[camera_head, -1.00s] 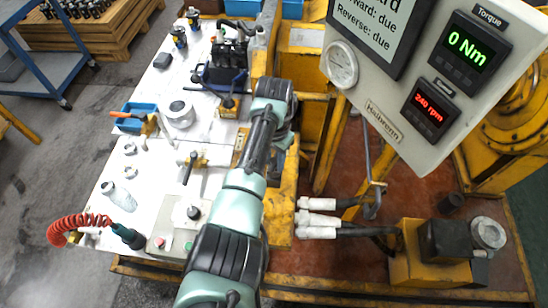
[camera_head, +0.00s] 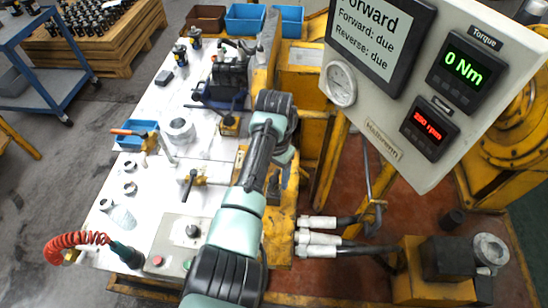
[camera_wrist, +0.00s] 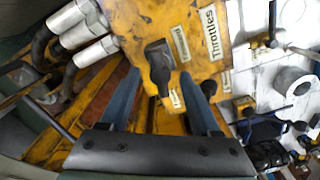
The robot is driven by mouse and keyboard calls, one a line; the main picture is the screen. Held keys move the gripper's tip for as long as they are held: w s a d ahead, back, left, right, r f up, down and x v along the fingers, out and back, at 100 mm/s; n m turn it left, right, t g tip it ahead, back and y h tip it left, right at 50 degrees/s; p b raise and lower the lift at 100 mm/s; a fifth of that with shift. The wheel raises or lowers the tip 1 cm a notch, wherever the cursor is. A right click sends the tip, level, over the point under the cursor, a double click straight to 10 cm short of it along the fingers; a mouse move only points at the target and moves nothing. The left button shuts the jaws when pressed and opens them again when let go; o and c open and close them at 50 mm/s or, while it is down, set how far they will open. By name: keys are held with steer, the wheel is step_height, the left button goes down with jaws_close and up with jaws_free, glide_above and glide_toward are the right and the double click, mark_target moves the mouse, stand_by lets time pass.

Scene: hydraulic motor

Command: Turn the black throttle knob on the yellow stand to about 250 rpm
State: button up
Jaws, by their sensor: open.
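The black throttle knob (camera_wrist: 160,62) is on the yellow stand (camera_wrist: 130,20), beside the Throttles label (camera_wrist: 211,33). My gripper (camera_wrist: 160,76) is open, with its two blue fingers on either side of the knob's lower part. I cannot tell whether either finger touches it. A second dark knob (camera_wrist: 209,87) shows by the right finger. In the head view my arm hides the knob and most of the gripper. The red rpm readout (camera_head: 428,128) shows a value in the two hundreds; its middle digit is blurred. The green torque readout (camera_head: 464,66) shows 0 Nm.
White hose fittings (camera_head: 318,238) stick out right of my arm in the head view, and also show at the wrist view's upper left. The white workbench (camera_head: 140,190) with tools lies to the left. The display panel (camera_head: 385,155) stands close on the right.

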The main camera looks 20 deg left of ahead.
mark_target(275, 178)
step_height(275, 178, up, 12)
steer(key=b, duration=0.1)
steer(key=shift+f+b, duration=0.2)
steer(key=shift+b, duration=0.1)
steer(key=w+d+r+t, duration=0.8)
steer(key=w+r, duration=0.2)
steer(key=r, duration=0.1)
steer(key=w+d+r+t, duration=0.1)
steer(key=d+r+t, duration=0.15)
steer(key=r, duration=0.35)
steer(key=d+r+t, duration=0.2)
steer(key=r+t, duration=0.1)
steer(key=r, duration=0.3)
steer(key=s+d+r+t, duration=0.2)
steer(key=s+r+t, duration=0.2)
steer(key=r, duration=0.4)
steer(key=s+d+r+t, duration=0.1)
steer(key=s+r+t, duration=0.3)
steer(key=r, duration=0.4)
steer(key=s+r+n+t, duration=0.2)
steer(key=s+r+t, duration=0.4)
steer(key=s+r, duration=0.5)
steer(key=s, duration=0.4)
steer(key=shift+d+r, duration=0.2)
steer(key=shift+d, duration=0.2)
